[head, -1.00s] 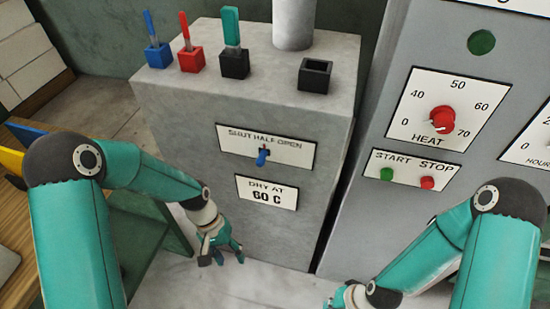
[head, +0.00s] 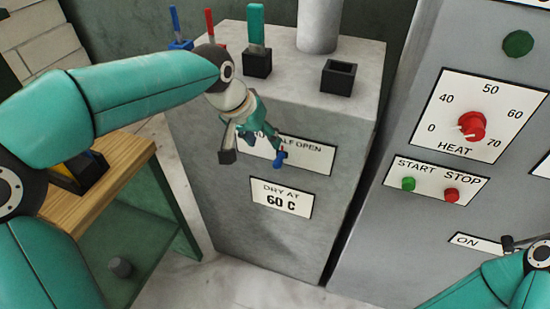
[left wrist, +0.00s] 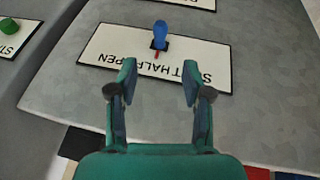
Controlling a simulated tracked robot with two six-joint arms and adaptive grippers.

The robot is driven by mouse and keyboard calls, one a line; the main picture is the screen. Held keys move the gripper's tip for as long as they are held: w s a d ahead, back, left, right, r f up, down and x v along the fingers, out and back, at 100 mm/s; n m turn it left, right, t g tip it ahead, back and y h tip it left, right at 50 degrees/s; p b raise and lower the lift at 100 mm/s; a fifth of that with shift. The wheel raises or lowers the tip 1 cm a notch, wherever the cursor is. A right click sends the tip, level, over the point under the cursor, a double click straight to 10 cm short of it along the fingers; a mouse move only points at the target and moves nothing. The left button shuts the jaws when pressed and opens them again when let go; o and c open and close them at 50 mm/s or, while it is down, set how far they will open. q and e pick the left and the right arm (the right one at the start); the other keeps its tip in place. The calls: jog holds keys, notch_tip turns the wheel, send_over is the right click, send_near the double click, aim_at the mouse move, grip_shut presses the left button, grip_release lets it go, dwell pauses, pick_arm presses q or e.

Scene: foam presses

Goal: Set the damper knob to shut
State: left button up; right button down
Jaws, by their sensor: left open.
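The damper knob (head: 280,158) is a small blue lever on the front of the grey cabinet. Its white plate (head: 317,158) reads shut, half, open. In the left wrist view the plate is upside down, and the knob (left wrist: 161,36) sits near its middle with a red mark towards HALF. My left gripper (head: 252,142) is open and empty in front of the plate, covering the SHUT end in the head view. In the wrist view its fingertips (left wrist: 159,76) are apart, with the knob beyond the gap between them. My right gripper is out of view.
A DRY AT 60 C plate (head: 282,198) is below the knob. Coloured handles in blocks, including a green one (head: 256,25), and an empty black socket (head: 339,76) stand on top. A heat panel (head: 465,85) is at right, a wooden table (head: 125,150) at left.

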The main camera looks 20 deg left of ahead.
aim_at(277, 160)
pick_arm(q)
jog(key=x, duration=1)
jog(key=shift+w+f, duration=0.15)
jog(key=shift+f, duration=0.15)
grip_shut()
